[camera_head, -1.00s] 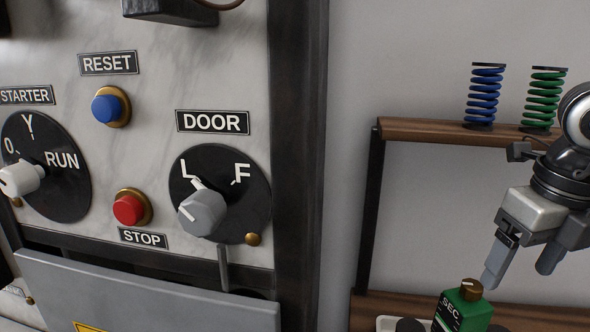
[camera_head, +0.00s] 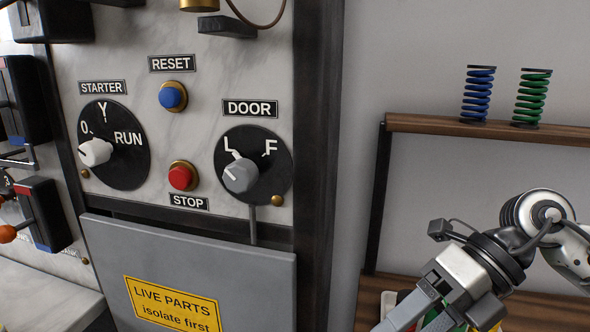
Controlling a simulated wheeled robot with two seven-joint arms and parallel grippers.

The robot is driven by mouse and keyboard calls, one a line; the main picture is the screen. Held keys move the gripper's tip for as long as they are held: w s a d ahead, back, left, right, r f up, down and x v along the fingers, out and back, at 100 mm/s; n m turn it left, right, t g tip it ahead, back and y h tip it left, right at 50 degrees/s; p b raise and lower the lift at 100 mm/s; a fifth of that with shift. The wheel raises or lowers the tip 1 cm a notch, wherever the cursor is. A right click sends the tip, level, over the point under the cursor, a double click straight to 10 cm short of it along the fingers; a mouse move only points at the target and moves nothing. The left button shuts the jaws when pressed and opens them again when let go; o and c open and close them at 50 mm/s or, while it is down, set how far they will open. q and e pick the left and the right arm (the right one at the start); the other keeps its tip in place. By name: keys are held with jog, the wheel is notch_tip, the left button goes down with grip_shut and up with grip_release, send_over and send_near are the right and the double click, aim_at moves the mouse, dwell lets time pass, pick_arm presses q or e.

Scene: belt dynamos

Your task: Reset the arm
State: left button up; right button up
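My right arm comes in from the right, and its gripper (camera_head: 415,322) hangs low in front of the lower wooden shelf. Its two fingers point down and left with a gap between them, and nothing shows between them. The fingertips run close to the bottom edge of the picture. My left gripper is not in view.
The panel on the left carries a blue RESET button (camera_head: 172,96), a red STOP button (camera_head: 181,177), a STARTER knob (camera_head: 96,152) and a DOOR knob (camera_head: 240,175) pointing at L. Blue (camera_head: 478,94) and green (camera_head: 531,98) springs stand on the upper shelf (camera_head: 440,125).

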jog(key=a+r+m+t+y, duration=0.3)
jog(key=a+m+y, duration=0.3)
jog(key=a+y, duration=0.4)
jog(key=w+d+f+m+t+h, duration=0.35)
jog(key=f+m+t+h, duration=0.4)
jog(key=m, duration=0.55)
jog(key=w+d+f+m+t+h, duration=0.3)
jog(key=d+f+m+t+h, duration=0.15)
jog(key=f+m+t, duration=0.7)
jog(key=s+d+f+m+g+h, duration=0.2)
jog(key=s+f+m+g+h, duration=0.2)
jog(key=s+f+m+g, duration=0.3)
jog(key=s+f+g, duration=0.2)
jog(key=s+f, duration=0.3)
jog(key=f, duration=0.3)
jog(key=shift+d+g, duration=0.2)
jog(key=shift+g, duration=0.1)
jog(key=shift+f, duration=0.1)
